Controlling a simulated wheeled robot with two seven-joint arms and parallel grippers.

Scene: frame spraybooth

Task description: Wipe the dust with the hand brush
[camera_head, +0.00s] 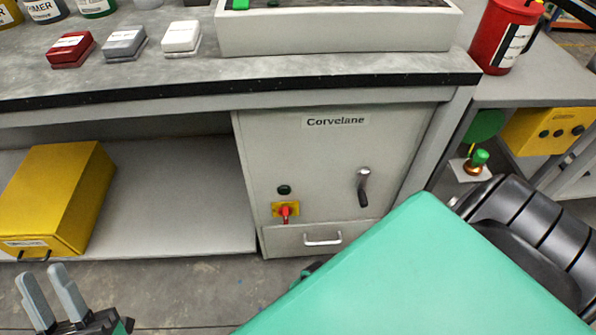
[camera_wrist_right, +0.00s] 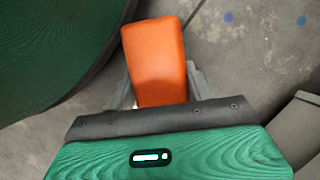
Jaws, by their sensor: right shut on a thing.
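In the right wrist view an orange, smooth, block-like thing (camera_wrist_right: 155,60) sticks out from between the grey fingers of my right gripper (camera_wrist_right: 163,84). The gripper is shut on it. It looks like part of the hand brush; no bristles show. The floor is behind it. My right gripper does not show in the head view. My left gripper (camera_head: 52,292) is at the lower left of the head view, its two grey fingers apart and empty, in front of the bench. I cannot make out dust clearly in either view.
A grey bench has a white-walled tray (camera_head: 340,32) on top, beside red (camera_head: 70,48), grey (camera_head: 124,42) and white (camera_head: 181,37) blocks. A yellow box (camera_head: 55,195) sits on the lower shelf. A red canister (camera_head: 505,35) stands at right. A cabinet (camera_head: 325,165) has a protruding handle.

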